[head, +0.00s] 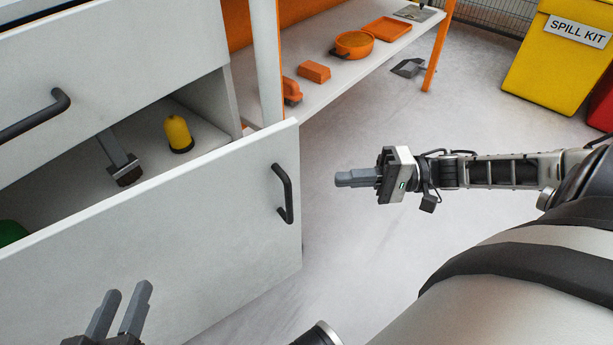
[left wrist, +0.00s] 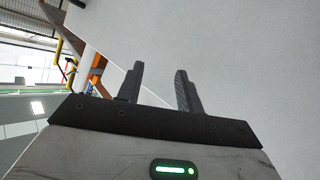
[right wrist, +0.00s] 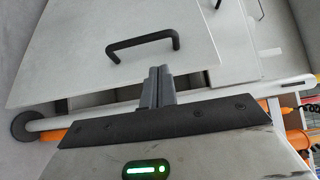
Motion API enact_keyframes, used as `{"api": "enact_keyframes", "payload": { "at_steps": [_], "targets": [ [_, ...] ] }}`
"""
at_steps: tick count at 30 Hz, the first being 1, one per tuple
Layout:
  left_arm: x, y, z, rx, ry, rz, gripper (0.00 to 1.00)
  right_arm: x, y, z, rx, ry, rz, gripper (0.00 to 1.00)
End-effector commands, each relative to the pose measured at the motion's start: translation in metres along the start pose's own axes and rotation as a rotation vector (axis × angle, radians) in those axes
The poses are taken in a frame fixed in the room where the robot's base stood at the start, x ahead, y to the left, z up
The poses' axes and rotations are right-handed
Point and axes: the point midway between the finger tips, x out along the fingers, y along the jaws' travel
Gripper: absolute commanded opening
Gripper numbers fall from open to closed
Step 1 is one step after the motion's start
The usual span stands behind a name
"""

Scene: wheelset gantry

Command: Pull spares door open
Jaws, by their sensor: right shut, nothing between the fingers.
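A pale grey door panel (head: 170,230) stands away from the cabinet in the head view, with the inside showing behind its top edge. Its black bar handle (head: 285,193) is near its right edge; a black handle (right wrist: 143,45) on a pale panel shows in the right wrist view. My right gripper (head: 340,179) is shut and empty, right of the handle and apart from it. My left gripper (head: 126,300) is open and empty in front of the panel at the lower left. In the left wrist view its fingers (left wrist: 160,88) are apart before a pale surface.
A yellow bottle-like object (head: 178,133) and a dark-tipped tool (head: 120,165) are inside the cabinet. Another panel with a black handle (head: 35,116) is above. A shelf (head: 305,107) holds orange items. A yellow spill kit bin (head: 560,65) stands back right. Floor right of the panel is clear.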

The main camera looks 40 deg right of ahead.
Motion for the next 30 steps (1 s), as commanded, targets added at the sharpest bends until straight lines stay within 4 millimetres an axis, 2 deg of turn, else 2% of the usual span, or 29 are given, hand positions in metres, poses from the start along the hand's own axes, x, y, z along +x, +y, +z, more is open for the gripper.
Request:
{"api": "enact_keyframes", "payload": {
  "at_steps": [5, 12, 18, 22, 30],
  "targets": [
    [0.001, 0.002, 0.000, -0.025, 0.019, 0.015, 0.36, 0.021, 0.001, 0.000, 0.006, -0.003, -0.004, 0.00],
    [0.003, 0.005, -0.002, -0.084, 0.059, 0.050, 0.36, 0.066, 0.001, 0.000, 0.004, -0.002, -0.006, 0.00],
    [0.003, 0.009, -0.007, -0.119, 0.085, 0.073, 0.36, 0.091, 0.001, 0.000, 0.005, 0.000, -0.003, 0.00],
    [0.003, 0.009, -0.008, -0.128, 0.091, 0.079, 0.36, 0.098, 0.000, 0.000, 0.006, 0.000, -0.001, 0.00],
    [0.003, 0.010, -0.009, -0.130, 0.092, 0.080, 0.36, 0.098, -0.001, 0.000, 0.007, 0.001, 0.000, 0.00]
  ]
}}
